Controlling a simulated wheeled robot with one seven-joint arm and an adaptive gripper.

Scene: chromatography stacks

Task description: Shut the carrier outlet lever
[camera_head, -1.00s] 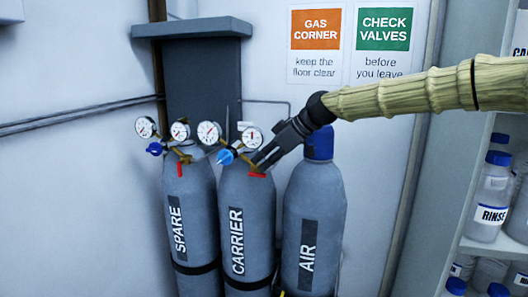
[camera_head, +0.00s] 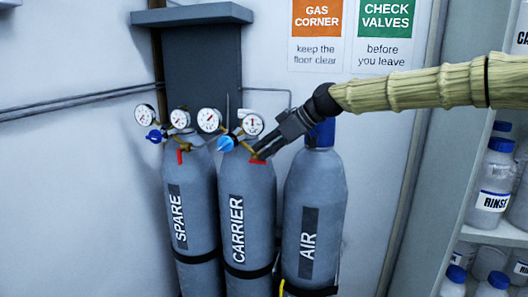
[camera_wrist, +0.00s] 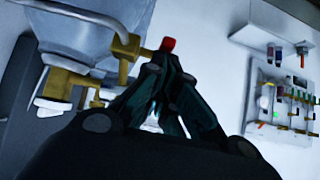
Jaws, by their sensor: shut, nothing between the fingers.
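The carrier cylinder (camera_head: 246,212) stands in the middle of three grey cylinders. Its regulator carries two gauges, a blue knob (camera_head: 226,143) and a small red outlet lever (camera_head: 258,161). The lever lies roughly crosswise in the head view. My gripper (camera_head: 262,156) is shut and empty, its fingertips right at the lever. In the wrist view the red lever end (camera_wrist: 168,44) shows just beyond my closed fingertips (camera_wrist: 160,60), beside the brass fittings (camera_wrist: 125,48). I cannot tell whether they touch.
The spare cylinder (camera_head: 191,220) is at left, with its own red lever (camera_head: 180,156) hanging down. The blue-capped air cylinder (camera_head: 313,212) is at right, under my arm. Shelves of bottles (camera_head: 493,180) stand far right.

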